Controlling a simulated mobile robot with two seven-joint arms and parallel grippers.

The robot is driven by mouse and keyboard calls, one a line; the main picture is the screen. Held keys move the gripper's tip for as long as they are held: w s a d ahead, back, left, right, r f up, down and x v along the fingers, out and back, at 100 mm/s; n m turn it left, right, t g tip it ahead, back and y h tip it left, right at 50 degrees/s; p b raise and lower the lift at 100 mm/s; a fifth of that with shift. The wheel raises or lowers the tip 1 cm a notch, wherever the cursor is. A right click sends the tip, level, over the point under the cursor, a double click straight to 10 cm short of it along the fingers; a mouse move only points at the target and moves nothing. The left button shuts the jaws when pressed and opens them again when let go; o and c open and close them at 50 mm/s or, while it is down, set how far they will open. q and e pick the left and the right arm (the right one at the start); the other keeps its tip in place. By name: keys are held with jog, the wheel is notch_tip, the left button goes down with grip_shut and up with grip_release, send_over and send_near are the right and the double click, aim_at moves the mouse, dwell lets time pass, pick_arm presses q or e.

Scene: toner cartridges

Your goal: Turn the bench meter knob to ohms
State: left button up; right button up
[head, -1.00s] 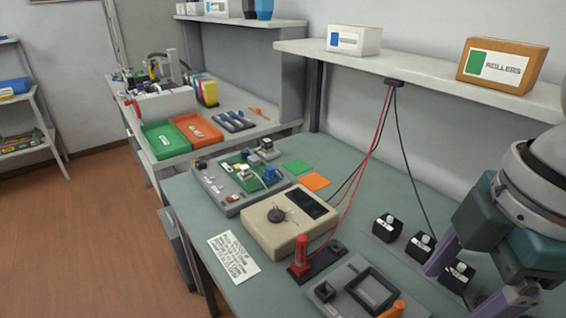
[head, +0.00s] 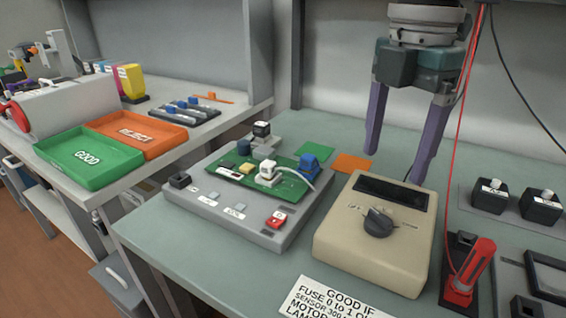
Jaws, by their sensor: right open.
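The bench meter (head: 345,251) is a beige box on the green-grey bench, right of centre in the head view. It has a dark display (head: 393,193) at its back and a dark round knob (head: 378,222) on its top face. The small marks around the knob are too small to read. My right gripper (head: 396,165) hangs from the top, pointing down, with its two purple fingers apart and nothing between them. Its fingers appear behind and above the meter's back edge, apart from the knob. My left gripper is not in view.
A grey test fixture with a green circuit board (head: 250,178) stands left of the meter. A red probe (head: 473,270) in a dark holder is to its right, with a red lead (head: 463,130) rising past my gripper. Black blocks (head: 490,197) stand further right. A printed card (head: 335,300) lies in front.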

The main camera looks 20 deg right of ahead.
aim_at(381, 216)
jog(key=f, duration=0.4)
jog(key=f+b, duration=0.1)
jog(key=f, duration=0.4)
jog(key=shift+s+d, duration=0.15)
jog(key=shift+s, duration=0.05)
jog(key=shift+r, duration=0.1)
grip_shut()
